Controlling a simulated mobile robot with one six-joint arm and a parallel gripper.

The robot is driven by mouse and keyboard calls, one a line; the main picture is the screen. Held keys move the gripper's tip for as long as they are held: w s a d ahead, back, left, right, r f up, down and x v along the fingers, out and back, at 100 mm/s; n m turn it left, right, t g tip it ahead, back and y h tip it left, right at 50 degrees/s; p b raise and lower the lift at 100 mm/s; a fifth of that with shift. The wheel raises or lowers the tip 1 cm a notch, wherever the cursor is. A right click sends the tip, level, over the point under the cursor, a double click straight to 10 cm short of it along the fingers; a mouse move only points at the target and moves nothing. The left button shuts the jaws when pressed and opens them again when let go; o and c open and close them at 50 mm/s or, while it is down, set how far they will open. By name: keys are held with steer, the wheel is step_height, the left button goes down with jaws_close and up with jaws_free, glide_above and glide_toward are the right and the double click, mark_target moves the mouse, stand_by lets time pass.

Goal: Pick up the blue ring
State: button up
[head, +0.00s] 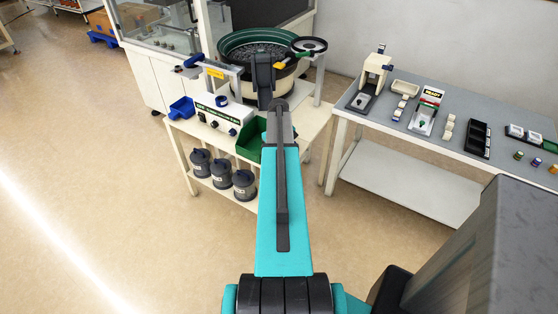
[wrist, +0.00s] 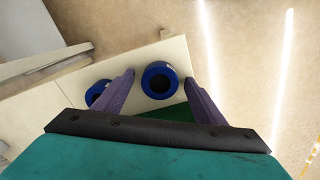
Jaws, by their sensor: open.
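A blue ring (wrist: 160,66) with a dark centre shows in the wrist view on a pale surface, between the fingertips in the picture. My gripper (wrist: 160,76) is open, its two purple fingers apart and nothing held. The gap from the fingers to the ring is hard to judge. A second blue round thing (wrist: 94,90) lies to the left, partly hidden by the left finger. In the head view a small blue round thing (head: 221,100) is by the white control box (head: 222,117); I cannot tell whether it is the same ring. My fingers are not clearly visible there.
A green bin (head: 246,142) sits at the bench's front. A blue bin (head: 181,108) is left of the control box. The bowl feeder (head: 297,84) stands behind. Several grey canisters (head: 222,173) fill the lower shelf. A side table (head: 360,100) holds parts. Floor at left is clear.

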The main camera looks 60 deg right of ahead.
steer(key=shift+c, duration=0.2)
stand_by(0.3)
steer(key=c, duration=1.3)
steer(key=shift+o, duration=0.2)
steer(key=shift+r, duration=0.15)
steer(key=shift+r+b, duration=0.35)
steer(key=shift+r, duration=0.4)
steer(key=shift+r+b, duration=0.3)
steer(key=shift+r, duration=0.6)
steer(key=s+a+r+b, duration=0.1)
steer(key=a+b, duration=0.2)
steer(key=a, duration=1.3)
steer(key=shift+s+r, duration=0.2)
steer(key=shift+s, duration=0.15)
